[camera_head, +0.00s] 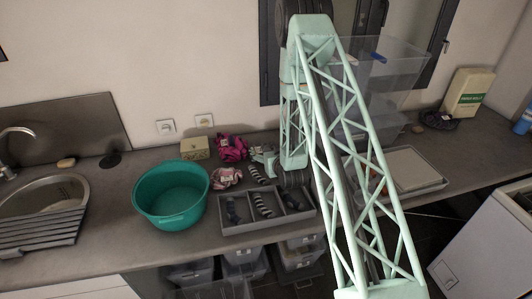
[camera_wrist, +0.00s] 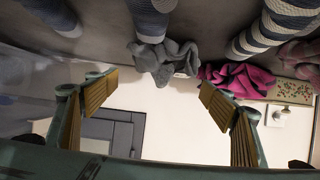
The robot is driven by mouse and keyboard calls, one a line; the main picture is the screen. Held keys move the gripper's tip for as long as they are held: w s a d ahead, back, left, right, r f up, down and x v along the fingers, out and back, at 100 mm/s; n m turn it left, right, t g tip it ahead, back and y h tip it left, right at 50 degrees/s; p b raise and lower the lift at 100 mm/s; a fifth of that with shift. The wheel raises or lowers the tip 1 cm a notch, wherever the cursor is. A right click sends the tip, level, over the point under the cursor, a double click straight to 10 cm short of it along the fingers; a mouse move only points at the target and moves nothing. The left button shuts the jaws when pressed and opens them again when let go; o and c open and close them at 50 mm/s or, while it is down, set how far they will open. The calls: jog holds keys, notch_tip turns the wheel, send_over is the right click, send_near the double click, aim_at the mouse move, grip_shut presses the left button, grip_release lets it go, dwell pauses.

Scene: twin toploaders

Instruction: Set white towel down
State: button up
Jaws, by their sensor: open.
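No clearly white towel can be picked out in either view. A crumpled light grey cloth (camera_wrist: 165,60) lies on the counter in the wrist view, left of a pink cloth (camera_wrist: 235,78); I cannot tell whether it is the towel. My gripper (camera_wrist: 155,90) has its two tan-padded fingers spread wide, with nothing held between them. The grey cloth is beyond the fingertips, apart from them. In the head view my arm hides part of the counter around the gripper, and the gripper's fingers are hard to make out there.
A green basin (camera_head: 172,222) stands left of a grey divided tray (camera_head: 238,227) holding dark and striped rolls. The pink cloth (camera_head: 231,148) and a small box (camera_head: 195,148) lie behind. Clear bins (camera_head: 395,65) and another tray (camera_head: 432,160) are at right. Bare counter (camera_head: 112,205) lies beside the sink.

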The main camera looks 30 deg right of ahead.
aim_at(268, 148)
jog(key=shift+p+x, duration=0.3)
jog(key=shift+x, duration=1.6)
jog(key=shift+s, duration=0.1)
jog(key=shift+c, duration=0.4)
jog(key=c, duration=1)
jog(key=shift+r, duration=0.1)
jog(key=shift+r+b, duration=0.55)
jog(key=shift+r, duration=4.3)
